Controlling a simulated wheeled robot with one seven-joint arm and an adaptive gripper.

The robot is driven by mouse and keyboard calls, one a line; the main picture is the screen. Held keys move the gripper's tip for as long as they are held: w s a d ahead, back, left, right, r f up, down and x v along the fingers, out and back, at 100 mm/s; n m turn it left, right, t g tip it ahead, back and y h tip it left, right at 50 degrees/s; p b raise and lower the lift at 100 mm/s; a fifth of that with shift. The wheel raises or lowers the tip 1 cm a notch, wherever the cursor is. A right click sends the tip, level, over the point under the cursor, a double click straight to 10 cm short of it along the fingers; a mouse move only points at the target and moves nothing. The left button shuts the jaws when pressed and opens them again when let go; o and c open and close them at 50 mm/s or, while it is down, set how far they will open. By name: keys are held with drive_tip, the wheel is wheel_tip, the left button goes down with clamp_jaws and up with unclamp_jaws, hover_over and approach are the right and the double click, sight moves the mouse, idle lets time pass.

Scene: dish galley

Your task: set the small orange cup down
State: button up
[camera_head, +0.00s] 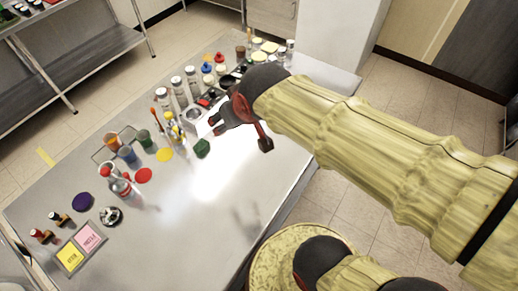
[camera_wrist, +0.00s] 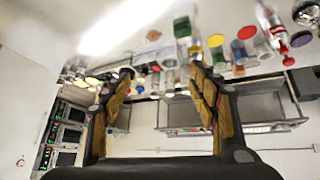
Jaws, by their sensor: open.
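The small orange cup (camera_head: 112,140) stands on the steel table (camera_head: 165,225) at the left, by a thin wire rack. A blue cup (camera_head: 127,154) and a dark green cup (camera_head: 144,138) stand close to it. My gripper (camera_head: 240,128) is over the right part of the table, well apart from the orange cup. Its fingers are spread with nothing between them; it also shows open in the wrist view (camera_wrist: 158,75).
Red (camera_head: 143,175), yellow (camera_head: 165,155) and purple (camera_head: 82,201) discs lie on the table. A red-capped bottle (camera_head: 117,182) and a green block (camera_head: 202,148) stand nearby. Several jars line the back edge. Yellow and pink cards (camera_head: 90,236) lie front left. The front middle is clear.

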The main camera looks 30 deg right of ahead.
drive_tip(key=s+g, duration=0.1)
drive_tip(key=s, duration=1)
drive_tip(key=shift+s+d+f+m+g, duration=0.3)
drive_tip(key=shift+d+m+g, duration=0.1)
drive_tip(key=shift+c, duration=0.8)
